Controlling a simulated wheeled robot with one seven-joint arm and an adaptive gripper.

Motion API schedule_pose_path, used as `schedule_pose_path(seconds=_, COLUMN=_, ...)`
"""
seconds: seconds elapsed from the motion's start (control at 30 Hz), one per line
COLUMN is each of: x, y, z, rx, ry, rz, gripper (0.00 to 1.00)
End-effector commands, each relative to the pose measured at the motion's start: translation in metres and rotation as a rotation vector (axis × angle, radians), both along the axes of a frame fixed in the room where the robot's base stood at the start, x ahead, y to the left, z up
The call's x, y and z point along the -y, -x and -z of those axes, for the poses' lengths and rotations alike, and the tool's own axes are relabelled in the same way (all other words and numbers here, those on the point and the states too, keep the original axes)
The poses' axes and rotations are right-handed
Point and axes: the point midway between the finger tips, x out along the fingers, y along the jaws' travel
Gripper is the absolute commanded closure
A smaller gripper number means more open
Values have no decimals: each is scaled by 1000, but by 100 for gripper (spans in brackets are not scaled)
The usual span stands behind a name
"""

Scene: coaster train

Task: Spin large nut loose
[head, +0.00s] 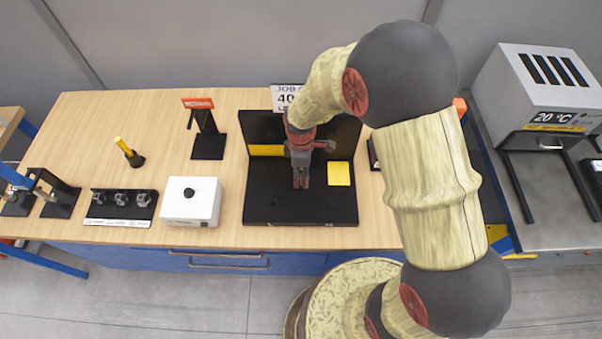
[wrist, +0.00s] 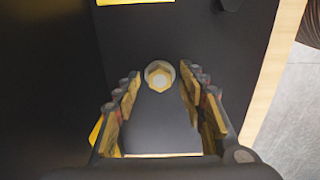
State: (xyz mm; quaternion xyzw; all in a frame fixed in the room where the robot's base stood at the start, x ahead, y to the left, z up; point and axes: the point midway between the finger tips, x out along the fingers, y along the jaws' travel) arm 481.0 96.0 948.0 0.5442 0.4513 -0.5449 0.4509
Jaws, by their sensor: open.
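In the wrist view a yellowish hex nut (wrist: 159,76) sits on a pale round washer or base on a dark surface. My gripper (wrist: 160,95) is open, with its yellow-padded fingers on the left and right of the nut and clear gaps on both sides. The nut lies near the fingertip ends, about midway between them. In the head view my gripper (head: 301,182) points down over the black station (head: 270,208) on the bench. The nut is hidden there by my gripper.
A yellow square (head: 338,174) lies right of my gripper on the station. A white box (head: 190,201) and a rack with several fittings (head: 121,205) stand to the left. A black stand (head: 207,142) is behind them. A grey oven-like unit (head: 540,85) is at the right.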

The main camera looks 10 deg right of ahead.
Motion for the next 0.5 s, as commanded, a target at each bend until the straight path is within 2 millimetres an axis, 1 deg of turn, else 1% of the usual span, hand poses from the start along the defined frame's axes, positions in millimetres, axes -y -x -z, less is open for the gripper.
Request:
schedule_pose_path(seconds=0.07, x=0, y=-1, z=-4, rx=2, ry=-1, rz=0, gripper=59)
schedule_pose_path(seconds=0.17, x=0, y=-2, z=-17, rx=4, ry=-1, rz=0, gripper=59)
schedule_pose_path(seconds=0.27, x=0, y=-2, z=-34, rx=5, ry=-1, rz=0, gripper=59)
schedule_pose_path(seconds=0.5, x=0, y=-2, z=-83, rx=4, ry=-1, rz=0, gripper=59)
